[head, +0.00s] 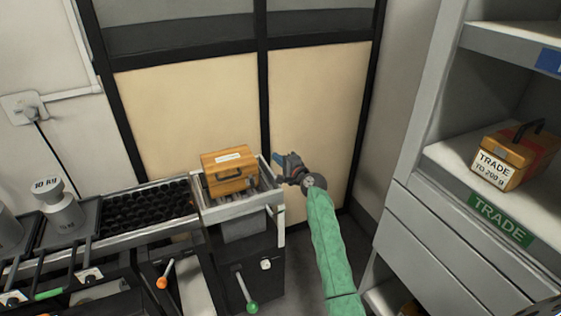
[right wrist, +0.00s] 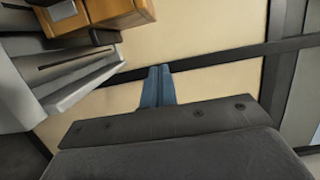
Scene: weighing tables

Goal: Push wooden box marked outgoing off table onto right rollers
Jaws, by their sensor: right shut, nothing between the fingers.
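A wooden box (head: 229,174) with a dark handle and a pale label on its lid sits on a metal-framed platform (head: 240,208). The label is too small to read. Bar-like slats, perhaps rollers, show beside and in front of the box. My right gripper (head: 277,159) is shut and empty, just right of the platform's right rail and apart from the box. In the right wrist view its blue fingers (right wrist: 158,87) are together, with the box (right wrist: 98,14) at the upper left and the platform rail beneath it. My left gripper is not in view.
A dark studded bed (head: 146,214) adjoins the platform's left side, with a 10 kg weight (head: 62,208) beyond it. Levers stand below. A shelf unit (head: 440,215) at right holds another wooden box (head: 508,157) marked TRADE. A panelled wall stands close behind.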

